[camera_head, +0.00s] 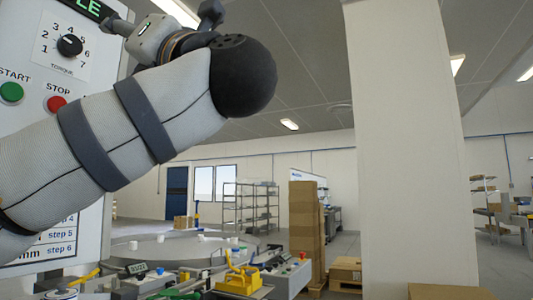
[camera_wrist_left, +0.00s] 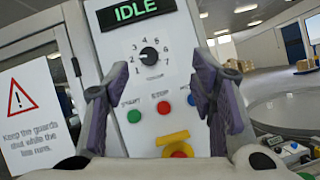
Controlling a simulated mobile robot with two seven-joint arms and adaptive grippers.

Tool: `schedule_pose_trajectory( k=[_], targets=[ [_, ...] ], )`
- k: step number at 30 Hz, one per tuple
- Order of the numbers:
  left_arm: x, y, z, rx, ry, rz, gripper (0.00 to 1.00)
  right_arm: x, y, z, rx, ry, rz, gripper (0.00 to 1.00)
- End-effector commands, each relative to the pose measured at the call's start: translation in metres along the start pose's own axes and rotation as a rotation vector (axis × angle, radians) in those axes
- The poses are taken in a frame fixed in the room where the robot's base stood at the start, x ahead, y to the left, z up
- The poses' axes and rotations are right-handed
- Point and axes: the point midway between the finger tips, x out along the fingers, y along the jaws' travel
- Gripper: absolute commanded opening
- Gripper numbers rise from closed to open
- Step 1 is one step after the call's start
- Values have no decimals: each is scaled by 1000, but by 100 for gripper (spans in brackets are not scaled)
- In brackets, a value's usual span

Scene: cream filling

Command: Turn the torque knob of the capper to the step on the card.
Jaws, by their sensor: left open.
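The torque knob (camera_head: 69,45) is a round black dial on the capper's white panel, with numbers 1 to 7 around it. It also shows in the left wrist view (camera_wrist_left: 149,56), between my fingers and beyond them. I cannot tell for sure which number its mark points at. My left gripper (camera_wrist_left: 162,78) is open and empty, apart from the knob, facing the panel. In the head view my left arm crosses in front of the panel. The card (camera_head: 50,246) at lower left shows "step 4", "step 5" and "step 6"; my arm hides its upper part. My right gripper is not in view.
Below the knob are a green START button (camera_wrist_left: 134,116), a red STOP button (camera_wrist_left: 163,107) and a red mushroom button on yellow (camera_wrist_left: 179,149). The display (camera_wrist_left: 131,11) reads IDLE. A guard warning sign (camera_wrist_left: 35,110) is at left. A pillar (camera_head: 410,150) stands at right.

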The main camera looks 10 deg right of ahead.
Motion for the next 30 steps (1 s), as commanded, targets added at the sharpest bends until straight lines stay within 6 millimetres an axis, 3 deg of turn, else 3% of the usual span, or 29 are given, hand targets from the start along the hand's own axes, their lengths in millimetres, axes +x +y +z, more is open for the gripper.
schedule_pose_trajectory(
  k=[11,21,30],
  targets=[
    [-57,-80,8,225,-284,-104,51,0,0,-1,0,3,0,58],
    [-112,-145,-9,402,-490,-211,51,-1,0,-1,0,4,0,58],
    [-144,-179,-26,497,-594,-275,51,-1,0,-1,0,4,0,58]
  ],
)
